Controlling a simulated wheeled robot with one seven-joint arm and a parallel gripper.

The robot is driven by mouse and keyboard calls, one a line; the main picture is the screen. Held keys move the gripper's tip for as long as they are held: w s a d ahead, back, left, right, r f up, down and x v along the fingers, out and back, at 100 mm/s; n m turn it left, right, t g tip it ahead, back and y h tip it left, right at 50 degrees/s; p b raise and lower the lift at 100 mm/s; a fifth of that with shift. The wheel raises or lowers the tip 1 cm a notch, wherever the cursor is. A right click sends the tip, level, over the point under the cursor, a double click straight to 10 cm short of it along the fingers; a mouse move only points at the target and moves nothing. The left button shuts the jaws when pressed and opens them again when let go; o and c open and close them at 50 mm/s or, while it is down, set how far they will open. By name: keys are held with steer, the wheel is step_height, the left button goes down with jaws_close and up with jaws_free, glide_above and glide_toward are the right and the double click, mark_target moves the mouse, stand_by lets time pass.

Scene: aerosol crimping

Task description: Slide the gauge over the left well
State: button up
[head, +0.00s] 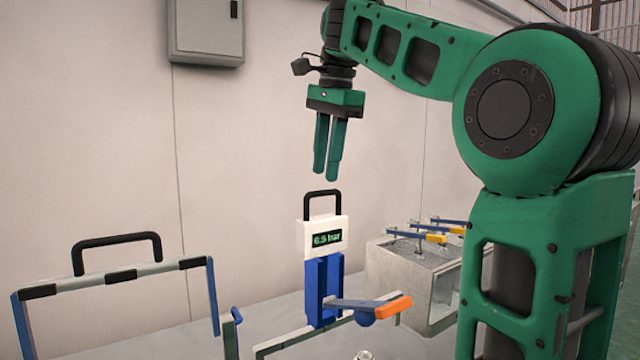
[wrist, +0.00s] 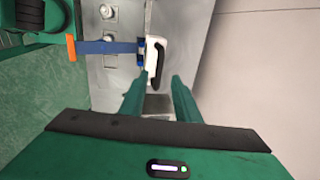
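The gauge (head: 318,238) is a white block with a dark display reading 6.5 bar and a black loop handle on top. It sits upright on a blue post (head: 323,290). In the wrist view the gauge (wrist: 151,52) shows from above, just beyond my fingertips. My gripper (head: 326,176) hangs above the gauge with its fingers pointing down. In the wrist view my gripper (wrist: 157,82) has its two green fingers apart with nothing between them. The gripper does not touch the handle. I cannot make out the left well for certain.
A blue lever with an orange end (head: 393,307) sticks out right of the post. A frame with a black handle (head: 115,240) stands at the left. A grey box (head: 388,272) with several blue-and-yellow levers stands behind right. A pale wall (head: 120,130) rises behind.

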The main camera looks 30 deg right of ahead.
steer(key=shift+w+f, duration=0.2)
steer(key=shift+f, duration=0.8)
steer(key=shift+w+f, duration=0.15)
steer(key=shift+f, duration=0.8)
jaws_close()
